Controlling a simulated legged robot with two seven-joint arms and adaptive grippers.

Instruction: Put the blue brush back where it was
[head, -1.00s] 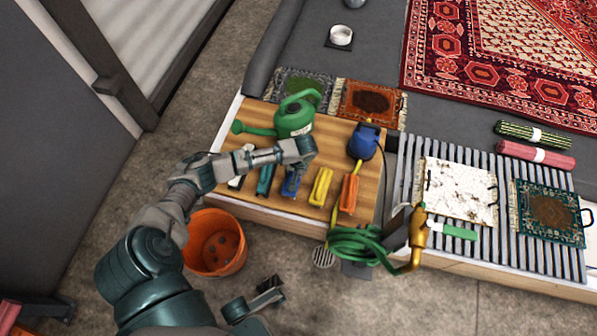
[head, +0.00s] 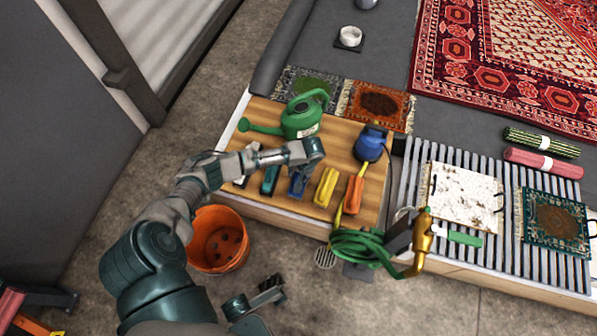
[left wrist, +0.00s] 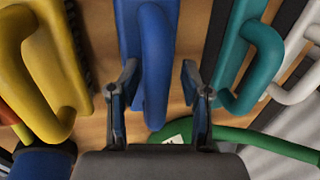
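The blue brush (head: 297,186) is in a row on the wooden board (head: 376,200), between the teal brush (head: 270,180) and the yellow brush (head: 326,187). My left gripper (head: 303,168) is just over it and hides part of it. In the left wrist view, the blue brush (left wrist: 155,60) runs between the two spread fingers of my left gripper (left wrist: 158,95). There is a gap at the handle, clearest on the right. The brush seems to lie on the board. A part of my other arm, probably the right gripper (head: 268,291), shows low in the head view; its fingers are unclear.
A white brush (head: 241,172) and an orange brush (head: 353,194) end the row. A green watering can (head: 302,119) and a blue pump-like device (head: 370,142) stand behind. An orange bucket (head: 218,240) is on the floor in front; a coiled green hose (head: 357,246) hangs at the right.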

